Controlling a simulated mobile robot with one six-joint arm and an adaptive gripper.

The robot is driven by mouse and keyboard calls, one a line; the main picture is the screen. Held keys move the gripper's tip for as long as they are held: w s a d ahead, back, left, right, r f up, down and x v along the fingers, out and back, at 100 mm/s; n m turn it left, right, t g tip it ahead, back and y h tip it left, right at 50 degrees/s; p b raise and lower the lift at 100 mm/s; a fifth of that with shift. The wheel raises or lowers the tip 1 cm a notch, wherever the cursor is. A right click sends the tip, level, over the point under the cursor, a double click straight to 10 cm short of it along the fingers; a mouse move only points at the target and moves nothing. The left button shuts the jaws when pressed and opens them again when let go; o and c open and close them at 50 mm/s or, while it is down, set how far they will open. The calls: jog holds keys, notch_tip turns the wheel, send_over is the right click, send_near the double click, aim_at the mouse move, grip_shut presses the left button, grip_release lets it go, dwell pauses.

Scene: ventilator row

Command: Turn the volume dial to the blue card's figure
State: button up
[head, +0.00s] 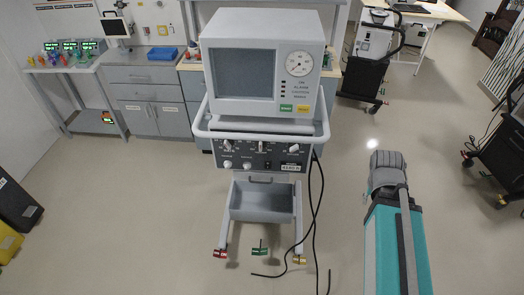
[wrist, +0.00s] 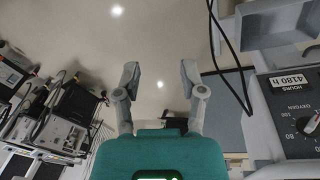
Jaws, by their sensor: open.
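The ventilator (head: 262,65) stands in the middle of the head view. Its dark control panel (head: 262,156) has several pale dials, among them a left dial (head: 227,146), a middle dial (head: 261,146) and a right dial (head: 294,149). Their labels are too small to read, so I cannot tell which is the volume dial. In the wrist view, a dial marked OXYGEN (wrist: 311,124) shows at the right edge. I cannot make out a blue card. My gripper (wrist: 159,76) is open and empty, with its fingers apart, to the left of the panel in the wrist view.
A green label (head: 286,108) and a yellow label (head: 302,109) are on the ventilator's front. A rail (head: 210,131) surrounds it above the panel. Black cables (head: 313,210) hang to the floor. A blue tray (head: 162,54) is on the back counter.

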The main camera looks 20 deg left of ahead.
jog(key=w+a+f+m+t+h+b, duration=0.1)
jog(key=w+a+f+t+h+b, duration=0.2)
jog(key=w+a+f+t+b, duration=0.25)
jog(key=n+t+y+b, duration=0.5)
jog(key=t+y+b, duration=0.5)
jog(key=b, duration=0.7)
send_near(260, 148)
jog(key=s+h, duration=0.1)
jog(key=s, duration=0.3)
jog(key=shift+w+d+f+t, duration=0.1)
jog(key=shift+w+d+t, duration=0.05)
jog(key=shift+t, duration=0.3)
jog(key=shift+w, duration=0.15)
jog(key=shift+x, duration=6.75)
grip_shut()
